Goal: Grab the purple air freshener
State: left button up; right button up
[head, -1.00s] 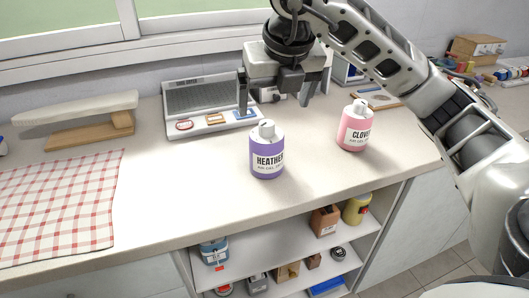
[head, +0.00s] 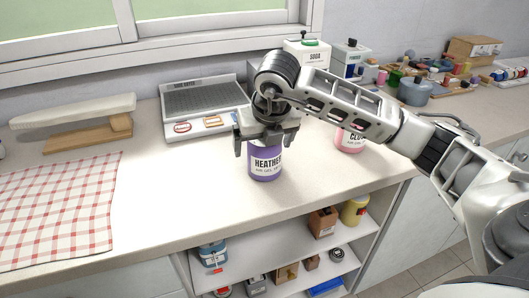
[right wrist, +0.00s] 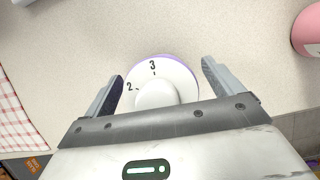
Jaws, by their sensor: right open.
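The purple air freshener (head: 265,163), labelled HEATHER, stands upright on the counter near its front edge. Its white cap is hidden by my gripper in the head view. My right gripper (head: 265,150) is open and directly above it, pointing down, with one finger on each side of the bottle's top. In the right wrist view, the bottle's white top with a knob and the numbers 2 and 3 (right wrist: 158,82) lies between the two open fingers of my right gripper (right wrist: 160,80). My left gripper is not in view.
A pink air freshener (head: 350,140) stands to the right, partly behind my right arm; it also shows in the right wrist view (right wrist: 309,30). A grey metal device (head: 205,105) stands behind. A checked cloth (head: 60,205) lies at left. The counter between cloth and bottle is clear.

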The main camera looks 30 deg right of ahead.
jog(key=c, duration=1.2)
jog(key=shift+r, duration=0.1)
